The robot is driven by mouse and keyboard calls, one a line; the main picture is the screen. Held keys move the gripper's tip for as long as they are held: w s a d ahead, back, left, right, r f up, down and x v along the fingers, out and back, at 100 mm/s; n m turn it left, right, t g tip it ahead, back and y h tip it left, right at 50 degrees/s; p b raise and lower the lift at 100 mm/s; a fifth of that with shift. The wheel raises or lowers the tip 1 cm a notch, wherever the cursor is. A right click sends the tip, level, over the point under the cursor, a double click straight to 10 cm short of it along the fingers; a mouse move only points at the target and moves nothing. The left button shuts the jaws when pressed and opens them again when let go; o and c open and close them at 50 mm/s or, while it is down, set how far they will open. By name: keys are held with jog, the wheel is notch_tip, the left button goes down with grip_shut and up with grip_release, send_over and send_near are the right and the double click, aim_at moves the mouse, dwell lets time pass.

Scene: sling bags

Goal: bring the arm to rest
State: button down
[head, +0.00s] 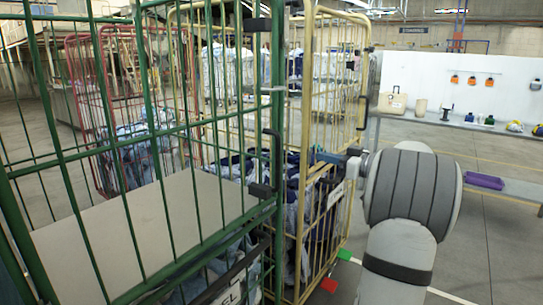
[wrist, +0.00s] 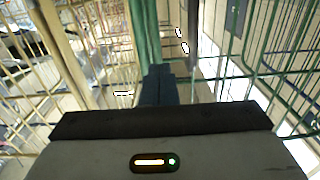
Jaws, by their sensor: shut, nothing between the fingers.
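My arm (head: 408,200) stands at the right of the head view, a large grey joint with dark bands. It reaches left to my gripper (head: 322,156), a small dark shape in front of the yellow cage's bars. In the wrist view my gripper (wrist: 158,72) has its dark fingers together with nothing between them. A green post (wrist: 145,30) shows just beyond the fingertips. I cannot tell whether they touch it.
A green wire cage trolley (head: 130,140) with a grey panel fills the left. A yellow cage trolley (head: 305,200) holding blue and white bags stands close beside it. A red cage (head: 85,110) is behind. A bench (head: 450,122) lies right, with a purple tray (head: 484,181) below. Floor shows around my arm.

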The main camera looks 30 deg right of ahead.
jog(key=s+a+f+m+g+p, duration=0.1)
jog(key=s+a+f+g+p, duration=0.15)
jog(key=a, duration=0.65)
jog(key=s+a+f+m+g+h+p, duration=0.15)
jog(key=a+g, duration=0.25)
jog(key=a, duration=0.5)
jog(key=s+a+f+m+g+y+p, duration=0.1)
jog(key=s+a+g, duration=0.25)
jog(key=a, duration=0.55)
jog(key=s+a+f+m+g+h+p, duration=0.1)
jog(key=s+a+f+h+p, duration=0.1)
jog(key=s, duration=0.6)
jog(key=s+a+f+m+g+h+p, duration=0.1)
jog(key=s+a+f+g+h+p, duration=0.1)
jog(key=s+a+h, duration=0.3)
jog(key=s+h, duration=0.1)
jog(key=s, duration=0.3)
jog(key=shift+s+f+p, duration=0.25)
jog(key=shift+p, duration=0.1)
jog(key=c, duration=2.1)
grip_release()
jog(key=shift+c, duration=0.2)
